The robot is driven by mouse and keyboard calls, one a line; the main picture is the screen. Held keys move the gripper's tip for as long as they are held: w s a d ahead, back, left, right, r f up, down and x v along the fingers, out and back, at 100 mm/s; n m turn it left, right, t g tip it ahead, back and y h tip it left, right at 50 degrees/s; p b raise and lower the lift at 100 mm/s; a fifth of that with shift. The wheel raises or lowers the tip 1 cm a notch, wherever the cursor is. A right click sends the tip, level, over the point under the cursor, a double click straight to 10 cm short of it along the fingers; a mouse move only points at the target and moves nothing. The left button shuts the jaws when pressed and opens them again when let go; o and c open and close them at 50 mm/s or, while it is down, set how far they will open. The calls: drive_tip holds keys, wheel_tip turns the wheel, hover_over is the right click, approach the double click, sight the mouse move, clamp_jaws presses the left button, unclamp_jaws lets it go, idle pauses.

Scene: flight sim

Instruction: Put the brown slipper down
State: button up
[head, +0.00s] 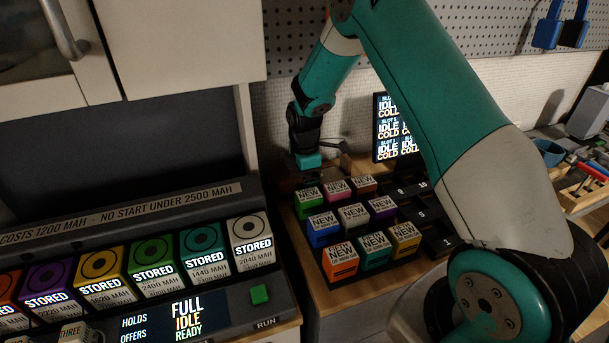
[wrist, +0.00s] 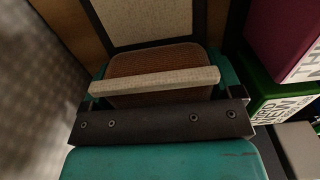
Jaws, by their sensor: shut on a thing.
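The brown slipper (wrist: 155,65) shows in the wrist view as a rounded brown body behind a pale beige bar. My gripper (wrist: 155,85) is shut on it, with teal fingers at either side. In the head view my gripper (head: 308,163) points down just behind the tray of coloured blocks. A small brown shape (head: 346,165) stands beside it there; I cannot tell whether this is the slipper. A pale, dark-framed panel (wrist: 150,18) lies just beyond the slipper in the wrist view. Whether the slipper touches it I cannot tell.
A black tray (head: 440,238) holds several coloured blocks marked NEW and has empty slots at right. A green block (wrist: 270,92) and a magenta block (wrist: 285,40) stand close on the right in the wrist view. A screen (head: 388,128) stands behind the tray; a charger console (head: 225,310) is at left.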

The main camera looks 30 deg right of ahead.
drive_tip(key=shift+f, duration=0.15)
drive_tip(key=o, duration=0.8)
wheel_tip(320, 180, up, 12)
drive_tip(key=shift+f+b, duration=0.1)
drive_tip(key=shift+b, duration=0.7)
wheel_tip(320, 180, up, 6)
drive_tip(key=p, duration=0.3)
wheel_tip(320, 180, down, 18)
drive_tip(key=shift+d+r+p, duration=0.1)
drive_tip(key=shift+d+p, duration=0.05)
drive_tip(key=shift+p, duration=0.7)
